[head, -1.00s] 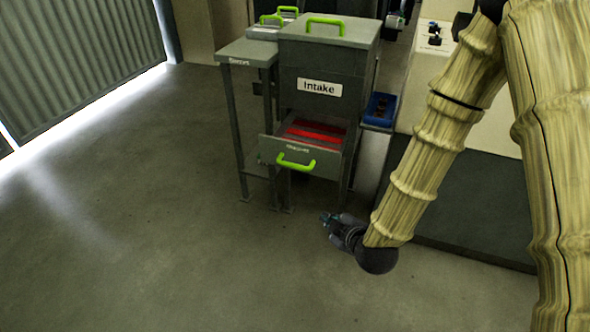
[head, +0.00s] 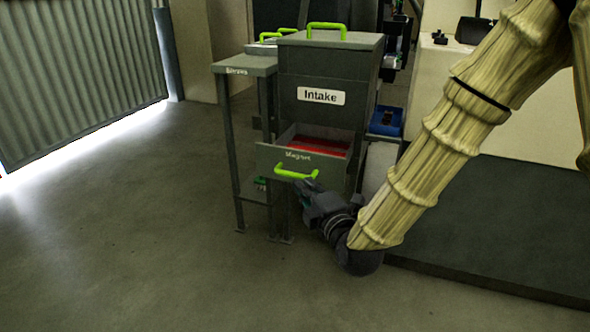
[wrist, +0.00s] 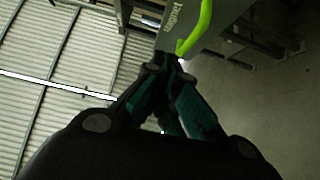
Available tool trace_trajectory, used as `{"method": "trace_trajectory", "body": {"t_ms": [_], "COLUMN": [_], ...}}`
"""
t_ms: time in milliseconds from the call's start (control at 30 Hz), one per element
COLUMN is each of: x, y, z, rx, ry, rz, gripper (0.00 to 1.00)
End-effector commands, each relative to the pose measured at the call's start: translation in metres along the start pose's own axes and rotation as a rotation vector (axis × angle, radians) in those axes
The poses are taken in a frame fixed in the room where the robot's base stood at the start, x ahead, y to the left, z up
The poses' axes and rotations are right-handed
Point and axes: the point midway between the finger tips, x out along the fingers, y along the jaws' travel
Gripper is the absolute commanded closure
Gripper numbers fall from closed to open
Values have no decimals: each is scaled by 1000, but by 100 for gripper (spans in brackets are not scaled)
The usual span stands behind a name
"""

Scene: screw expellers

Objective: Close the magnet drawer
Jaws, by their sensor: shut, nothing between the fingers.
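The magnet drawer (head: 275,160) sticks out of the front of the grey intake cabinet (head: 318,75). It is open, with red bars (head: 318,145) showing inside. Its front bears a bright green handle (head: 297,174), which also shows in the wrist view (wrist: 200,30) at the top. My gripper (head: 303,188) is just below and in front of the right end of the handle. In the wrist view its fingers (wrist: 165,62) are together with nothing between them. I cannot tell whether the fingertips touch the drawer front or handle.
A grey side table (head: 243,66) with thin legs stands left of the cabinet. A blue bin (head: 386,118) stands at its right. A dark low block (head: 480,220) lies to the right, behind my arm. The floor (head: 130,240) on the left is clear.

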Motion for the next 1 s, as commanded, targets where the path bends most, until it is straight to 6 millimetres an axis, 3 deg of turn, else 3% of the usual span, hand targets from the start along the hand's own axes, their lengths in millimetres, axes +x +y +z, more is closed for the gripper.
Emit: {"method": "trace_trajectory", "body": {"t_ms": [167,700,1000], "x": [14,102,122], "y": [-1,-3,-2], "z": [0,0,22], "rx": [-1,0,1], "ry": [0,0,0], "rz": [5,4,2], "gripper": [100,100,100]}}
